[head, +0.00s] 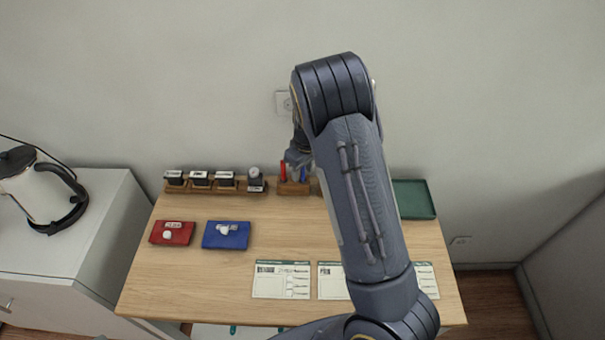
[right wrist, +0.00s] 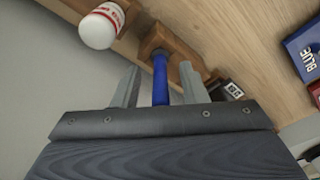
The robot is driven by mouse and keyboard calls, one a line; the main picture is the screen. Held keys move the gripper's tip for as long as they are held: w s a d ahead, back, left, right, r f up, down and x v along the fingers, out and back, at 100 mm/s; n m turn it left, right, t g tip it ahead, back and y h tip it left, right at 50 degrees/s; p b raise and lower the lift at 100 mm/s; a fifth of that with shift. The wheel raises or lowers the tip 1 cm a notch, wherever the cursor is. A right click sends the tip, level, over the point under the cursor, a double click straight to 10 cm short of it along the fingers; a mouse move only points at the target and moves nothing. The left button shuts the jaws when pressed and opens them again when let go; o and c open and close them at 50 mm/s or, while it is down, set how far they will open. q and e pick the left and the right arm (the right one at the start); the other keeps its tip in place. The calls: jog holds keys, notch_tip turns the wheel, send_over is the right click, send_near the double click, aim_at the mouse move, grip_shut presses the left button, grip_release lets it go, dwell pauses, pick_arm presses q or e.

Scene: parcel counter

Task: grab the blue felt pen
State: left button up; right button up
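The blue felt pen (right wrist: 160,80) stands in a wooden holder (right wrist: 158,42) in the right wrist view. My right gripper's two fingers (right wrist: 158,84) are on either side of it, open, with a gap between the pen and each finger. In the head view my right gripper (head: 297,157) is at the holder at the back of the table, partly hidden by my own arm. A bit of the blue pen (head: 303,174) shows under it, beside a red pen (head: 283,172). My left gripper is not in view.
A white bottle with red lettering (right wrist: 98,28) stands near the pen. Several stamps sit in a wooden rack (head: 215,187) to the left. Red (head: 172,233) and blue (head: 226,235) pads, paper forms (head: 281,280) and a green tray (head: 413,199) lie on the table.

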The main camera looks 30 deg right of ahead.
grip_shut()
jog(key=shift+r, duration=0.2)
dwell(0.3)
